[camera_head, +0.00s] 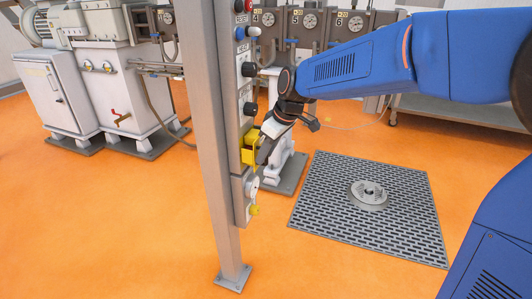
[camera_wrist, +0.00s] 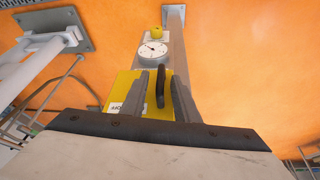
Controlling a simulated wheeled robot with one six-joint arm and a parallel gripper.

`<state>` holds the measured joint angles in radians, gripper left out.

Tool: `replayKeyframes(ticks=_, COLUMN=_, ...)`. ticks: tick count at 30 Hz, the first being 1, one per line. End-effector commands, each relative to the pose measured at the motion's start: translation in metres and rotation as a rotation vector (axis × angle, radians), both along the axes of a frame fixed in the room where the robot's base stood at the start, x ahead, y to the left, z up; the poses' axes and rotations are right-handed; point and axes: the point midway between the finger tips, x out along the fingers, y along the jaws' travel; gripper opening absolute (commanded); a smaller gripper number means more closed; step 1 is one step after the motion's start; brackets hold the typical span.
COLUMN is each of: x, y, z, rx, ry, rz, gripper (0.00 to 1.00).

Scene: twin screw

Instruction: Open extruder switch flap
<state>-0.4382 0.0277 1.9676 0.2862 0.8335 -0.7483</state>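A yellow flap (camera_head: 249,157) is on the switch panel (camera_head: 240,108) fixed to a grey post. It also shows in the wrist view (camera_wrist: 121,88), with a white label partly hidden by my gripper. My gripper (camera_head: 262,151) is at the right side of the flap in the head view, touching or very close to it. In the wrist view the fingers of my gripper (camera_wrist: 161,82) are apart, with a dark upright piece (camera_wrist: 160,90) between them. Narrow gaps show on both sides of that piece. Whether the flap is open or shut, I cannot tell.
The grey post (camera_head: 212,140) stands close to the left of my gripper. A round gauge (camera_wrist: 152,53) and a yellow knob (camera_wrist: 157,31) sit beyond the flap. White machines (camera_head: 85,85) stand at the back left. A floor grate (camera_head: 330,200) lies to the right.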

Motion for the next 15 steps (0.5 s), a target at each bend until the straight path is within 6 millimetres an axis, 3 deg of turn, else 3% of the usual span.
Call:
replayKeyframes(ticks=3, x=0.0000, y=0.0000, z=0.0002, rx=0.000, ry=0.000, rz=0.000, gripper=0.28)
replayKeyframes(ticks=7, x=0.0000, y=0.0000, z=0.0004, rx=0.000, ry=0.000, rz=0.000, gripper=0.00)
replayKeyframes(ticks=15, x=0.0006, y=-0.0007, z=0.0007, rx=0.001, ry=-0.001, rz=0.004, gripper=0.00)
